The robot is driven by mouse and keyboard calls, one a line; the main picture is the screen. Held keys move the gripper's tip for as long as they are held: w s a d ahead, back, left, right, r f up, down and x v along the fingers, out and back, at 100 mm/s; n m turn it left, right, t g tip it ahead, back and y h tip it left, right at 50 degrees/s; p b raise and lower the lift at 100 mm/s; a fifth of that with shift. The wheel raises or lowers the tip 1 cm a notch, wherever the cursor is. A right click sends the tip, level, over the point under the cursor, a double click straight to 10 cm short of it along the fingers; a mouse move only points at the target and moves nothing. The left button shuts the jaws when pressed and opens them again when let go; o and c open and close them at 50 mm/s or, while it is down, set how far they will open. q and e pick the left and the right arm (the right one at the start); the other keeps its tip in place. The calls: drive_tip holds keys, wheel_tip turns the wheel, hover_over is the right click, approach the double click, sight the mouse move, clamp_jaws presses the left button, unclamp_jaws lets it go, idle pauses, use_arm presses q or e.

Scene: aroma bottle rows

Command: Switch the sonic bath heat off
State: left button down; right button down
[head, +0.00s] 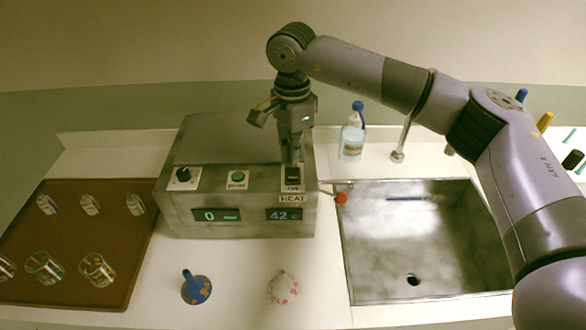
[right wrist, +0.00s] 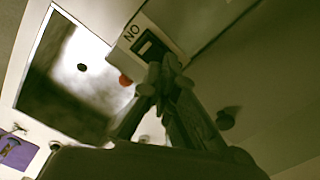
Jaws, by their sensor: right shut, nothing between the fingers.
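The sonic bath (head: 245,140) is a grey metal box on the white counter. Its front top edge carries a black knob, a green button and, at the right, the black heat switch (head: 292,174) above a HEAT label. A display below the switch reads 42 in blue. My right gripper (head: 291,160) points down with its fingers shut and empty, right at the heat switch. In the right wrist view, the shut fingertips (right wrist: 160,78) are beside the switch (right wrist: 150,46), near its ON mark. I cannot tell whether they touch it. My left gripper is not in view.
A sink (head: 420,245) lies right of the bath, with a tap (head: 399,150) and a soap bottle (head: 352,138) behind. A red-tipped lever (head: 341,198) sticks out beside the bath. A brown tray (head: 75,245) with several glasses is left.

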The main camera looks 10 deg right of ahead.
sight(292, 170)
drive_tip(key=shift+r+p, duration=0.9)
drive_tip(key=shift+r, duration=1.35)
drive_tip(key=shift+f, duration=0.1)
